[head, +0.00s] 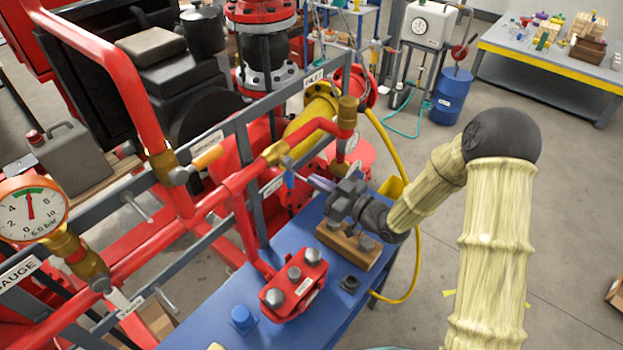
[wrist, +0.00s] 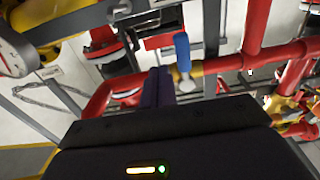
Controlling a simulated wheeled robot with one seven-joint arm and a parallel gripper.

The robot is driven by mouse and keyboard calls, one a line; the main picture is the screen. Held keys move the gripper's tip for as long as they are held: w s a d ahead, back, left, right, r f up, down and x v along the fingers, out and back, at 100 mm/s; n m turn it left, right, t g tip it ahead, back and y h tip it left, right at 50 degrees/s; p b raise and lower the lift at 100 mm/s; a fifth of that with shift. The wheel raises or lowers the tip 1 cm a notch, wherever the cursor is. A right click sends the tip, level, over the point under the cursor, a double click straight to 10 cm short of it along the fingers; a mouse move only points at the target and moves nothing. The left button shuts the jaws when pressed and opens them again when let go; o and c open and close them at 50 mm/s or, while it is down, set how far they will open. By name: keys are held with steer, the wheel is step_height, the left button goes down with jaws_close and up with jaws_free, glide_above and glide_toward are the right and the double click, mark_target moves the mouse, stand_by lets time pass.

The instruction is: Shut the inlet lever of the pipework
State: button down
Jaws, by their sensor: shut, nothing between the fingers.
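A small lever with a blue handle (head: 290,178) sits on the red pipework (head: 240,178), below a brass fitting. In the wrist view the blue handle (wrist: 182,52) points up the picture from a metal stem. My gripper (head: 314,182) is shut and empty, its fingertips close to the right of the blue handle. In the wrist view my gripper's fingers (wrist: 158,86) are together just left of the handle; I cannot tell whether they touch it. An INLET plate (head: 314,76) is on the frame above. Another lever with an orange handle (head: 208,156) is further left.
A blue bench (head: 205,333) below my gripper bears a red clamp block (head: 293,284) and a wooden block with bolts (head: 348,246). Grey frame bars and a yellow hose (head: 412,240) are close by. A pressure gauge (head: 30,208) is far left. Open floor is at right.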

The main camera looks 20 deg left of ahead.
steer(key=v, duration=0.3)
steer(key=shift+s+d, duration=0.15)
steer(key=shift+d, duration=0.1)
stand_by(0.5)
steer(key=d+f+m+t+h, duration=0.1)
steer(key=d+m+h, duration=0.5)
steer(key=d+h, duration=0.95)
steer(key=s+d+r+m+g+h, duration=0.1)
steer(key=s+d+r+m+g, duration=0.2)
steer(key=s+d, duration=0.8)
steer(key=s+m+g, duration=0.2)
steer(key=s+m, duration=0.1)
steer(key=m, duration=0.1)
steer(key=shift+s+d+m, duration=0.25)
steer(key=shift+s+m, duration=0.05)
steer(key=shift+s, duration=0.1)
